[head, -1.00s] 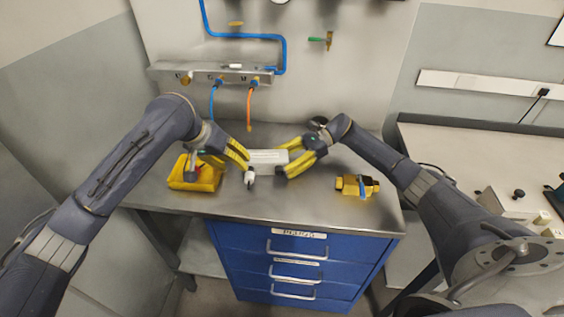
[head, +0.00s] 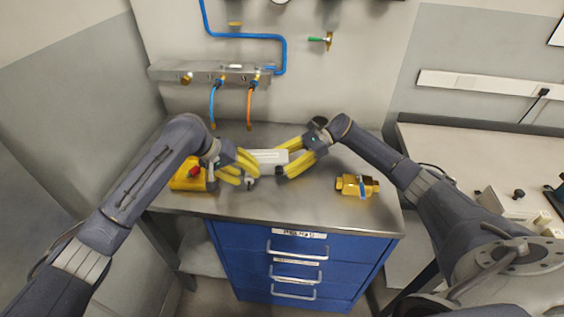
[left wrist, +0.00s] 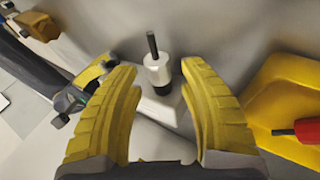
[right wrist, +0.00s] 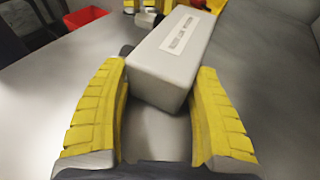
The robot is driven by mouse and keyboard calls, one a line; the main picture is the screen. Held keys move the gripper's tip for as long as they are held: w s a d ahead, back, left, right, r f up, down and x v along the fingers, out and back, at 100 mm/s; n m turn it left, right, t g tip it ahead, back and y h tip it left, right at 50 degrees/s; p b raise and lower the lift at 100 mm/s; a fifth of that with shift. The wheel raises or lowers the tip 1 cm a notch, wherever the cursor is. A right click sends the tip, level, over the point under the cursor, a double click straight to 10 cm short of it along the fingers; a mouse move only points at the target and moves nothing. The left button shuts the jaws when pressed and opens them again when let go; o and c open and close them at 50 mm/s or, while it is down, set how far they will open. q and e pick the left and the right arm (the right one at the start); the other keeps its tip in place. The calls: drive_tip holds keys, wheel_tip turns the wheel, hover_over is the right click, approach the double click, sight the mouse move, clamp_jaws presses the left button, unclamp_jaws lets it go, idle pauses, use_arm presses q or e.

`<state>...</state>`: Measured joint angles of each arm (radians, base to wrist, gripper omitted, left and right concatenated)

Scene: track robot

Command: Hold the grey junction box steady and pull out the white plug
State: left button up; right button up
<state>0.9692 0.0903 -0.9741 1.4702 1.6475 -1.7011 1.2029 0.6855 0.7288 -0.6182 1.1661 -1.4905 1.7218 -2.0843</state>
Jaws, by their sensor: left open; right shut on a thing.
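The grey junction box (head: 268,157) lies on the steel bench top. It also shows in the right wrist view (right wrist: 172,58), with a pale label on top. My right gripper (head: 283,161) is shut on the box, one finger on either side. The white plug (left wrist: 157,68) has a black stem pointing away from the box and a dark collar where it meets the box. My left gripper (left wrist: 157,75) is open, its fingers on either side of the plug with gaps between. In the head view the fingers partly hide the plug.
A yellow fitting with a blue part (head: 357,186) lies to the right. Blue and orange hoses (head: 249,108) hang behind. The bench front is clear.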

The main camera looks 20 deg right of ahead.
use_arm(q)
drive_tip(key=shift+d+f, duration=0.4)
drive_tip(key=shift+f, duration=0.15)
idle(0.9)
clamp_jaws()
drive_tip(key=shift+s, duration=0.1)
idle(0.5)
